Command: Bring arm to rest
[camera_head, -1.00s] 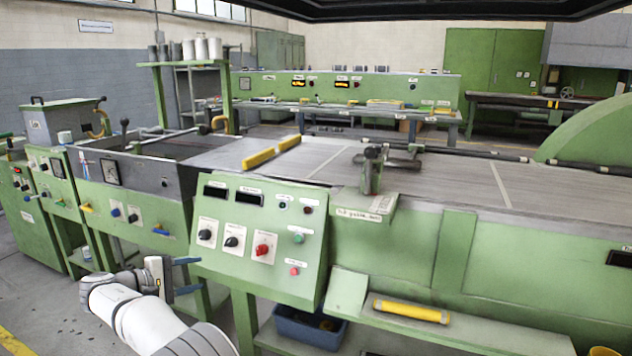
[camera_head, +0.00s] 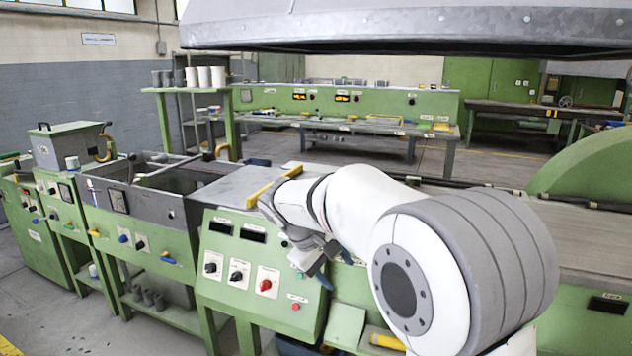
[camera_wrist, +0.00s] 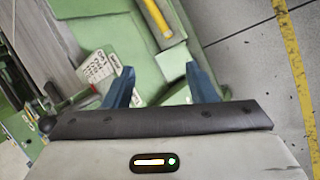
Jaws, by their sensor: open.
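My arm reaches across the middle and right of the head view, raised in front of the green extruder. My gripper (camera_head: 325,264) is at its far end, beside the right edge of the sloped control panel (camera_head: 250,268); the arm partly hides it there. In the wrist view my gripper (camera_wrist: 161,85) shows two blue fingers spread apart with nothing between them. Beyond them lie green machine surfaces, and I cannot tell how far off they are.
A yellow cylinder (camera_wrist: 157,17) lies on a green ledge, close beyond the fingers in the wrist view. A labelled plate (camera_wrist: 103,73) is left of them. Grey floor (camera_wrist: 240,50) lies to the right. A grey hood edge (camera_head: 400,28) hangs overhead.

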